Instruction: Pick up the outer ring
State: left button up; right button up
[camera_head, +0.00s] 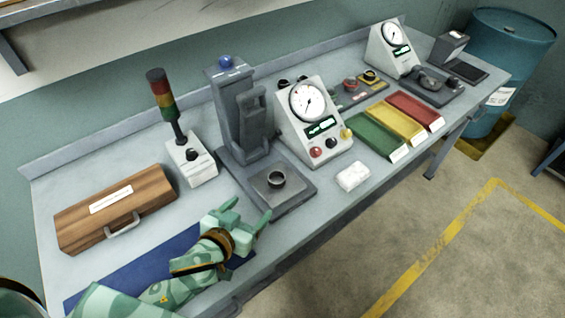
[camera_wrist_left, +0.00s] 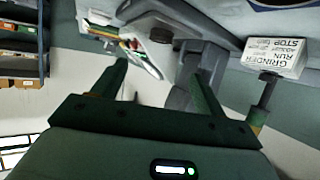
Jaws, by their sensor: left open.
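A dark ring (camera_head: 276,178), which looks like the outer ring, lies on the flat plate (camera_head: 296,190) at the foot of the grey grinder (camera_head: 243,115). In the left wrist view, a small round part (camera_wrist_left: 162,34) that seems to be this ring shows beyond the fingers. My left gripper (camera_head: 250,209) is open and empty, in front of the plate and a little to the left of the ring, with its fingers pointing toward the grinder. In the left wrist view the fingers (camera_wrist_left: 158,75) are spread apart with nothing between them. My right gripper is out of view.
A wooden case (camera_head: 115,208) and a signal-light box (camera_head: 191,162) stand to the left. A gauge box (camera_head: 313,122) stands right of the grinder, with a white block (camera_head: 353,176) before it. Green, yellow and red trays (camera_head: 376,135) lie farther right. A blue mat (camera_head: 125,272) lies under my left arm.

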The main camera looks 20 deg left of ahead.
pick_arm(q)
jog(key=b+x, duration=0.1)
jog(key=x, duration=0.4)
send_near(280, 174)
jog(key=shift+w+d+f+b, duration=0.15)
jog(key=shift+w+f+b, duration=0.1)
jog(key=shift+f+b, duration=0.1)
jog(key=shift+w, duration=0.4)
jog(key=b+x, duration=0.1)
jog(key=x, duration=0.3)
jog(key=shift+w+f, duration=0.1)
jog(key=shift+w, duration=0.25)
jog(key=shift+s, duration=0.1)
jog(key=shift+c, duration=1)
jog(key=c, duration=1)
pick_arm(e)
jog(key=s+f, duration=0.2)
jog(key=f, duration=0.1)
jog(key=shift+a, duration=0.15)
